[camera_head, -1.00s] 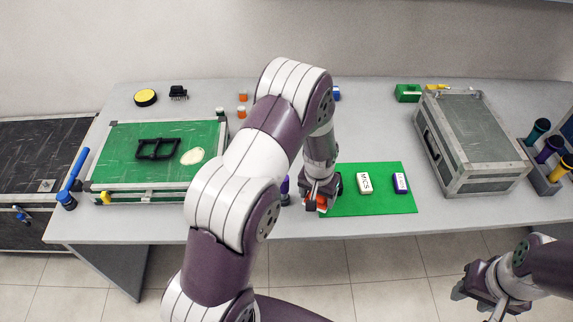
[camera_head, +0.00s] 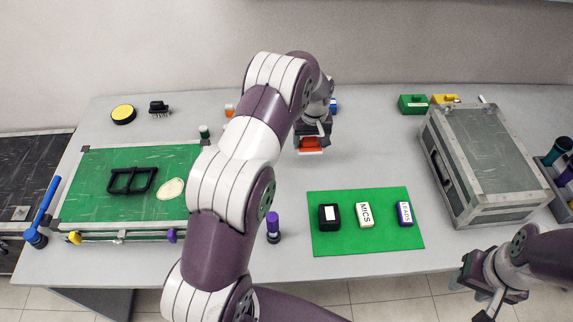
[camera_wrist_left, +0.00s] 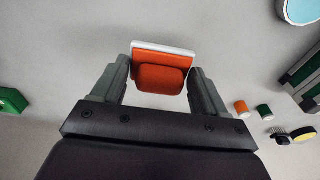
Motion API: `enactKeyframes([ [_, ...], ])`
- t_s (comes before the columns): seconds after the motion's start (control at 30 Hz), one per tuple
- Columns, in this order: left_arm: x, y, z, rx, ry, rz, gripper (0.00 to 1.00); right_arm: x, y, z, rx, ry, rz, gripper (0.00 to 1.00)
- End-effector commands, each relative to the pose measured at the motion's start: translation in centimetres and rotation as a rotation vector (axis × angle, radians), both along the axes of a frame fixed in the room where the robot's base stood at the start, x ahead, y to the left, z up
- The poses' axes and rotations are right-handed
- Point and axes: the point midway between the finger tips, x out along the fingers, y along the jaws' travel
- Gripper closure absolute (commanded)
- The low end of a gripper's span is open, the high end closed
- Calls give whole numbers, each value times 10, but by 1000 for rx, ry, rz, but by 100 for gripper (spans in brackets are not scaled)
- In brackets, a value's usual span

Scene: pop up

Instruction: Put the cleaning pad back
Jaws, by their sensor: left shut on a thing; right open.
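The cleaning pad (camera_head: 310,145), an orange-red block with a white face, is in my left gripper (camera_head: 312,136) above the table, behind the green mat (camera_head: 345,243). In the left wrist view the pad (camera_wrist_left: 162,78) sits between the two fingers of the gripper (camera_wrist_left: 165,70), which is shut on it. My right gripper (camera_head: 482,288) is open and empty at the lower right, in front of the table edge. On the mat stand a black block with a white label (camera_head: 329,217), a white MICS block (camera_head: 365,214) and a purple LEADS block (camera_head: 404,213).
A grey case (camera_head: 485,160) stands at the right. A green-topped case (camera_head: 100,175) with a black frame lies at the left. A purple-capped marker (camera_head: 272,222) stands left of the mat. A yellow round tin (camera_head: 123,113) and a brush (camera_head: 158,107) are at the back left.

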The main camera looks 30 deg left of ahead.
Motion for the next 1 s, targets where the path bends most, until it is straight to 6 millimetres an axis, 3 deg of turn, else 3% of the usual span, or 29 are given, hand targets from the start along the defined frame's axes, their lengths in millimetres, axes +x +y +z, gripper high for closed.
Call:
enactKeyframes([
  [0.1, -33, 19, -18, -1, 6, 3, 55, 0, 0, 11, 0, 0, 0, 57],
  [0.3, -65, 40, -43, -1, 2, 2, 55, 0, 0, 17, 0, 0, 0, 57],
  [0.6, -70, 43, -86, 0, 1, -1, 55, 0, 0, 22, 0, 0, 0, 57],
  [0.97, -69, 43, -93, -1, 0, -1, 55, 0, 0, 18, 0, 0, 0, 57],
  [1.0, -69, 43, -91, -1, 0, -1, 14, 0, 0, 19, 0, 0, 0, 57],
])
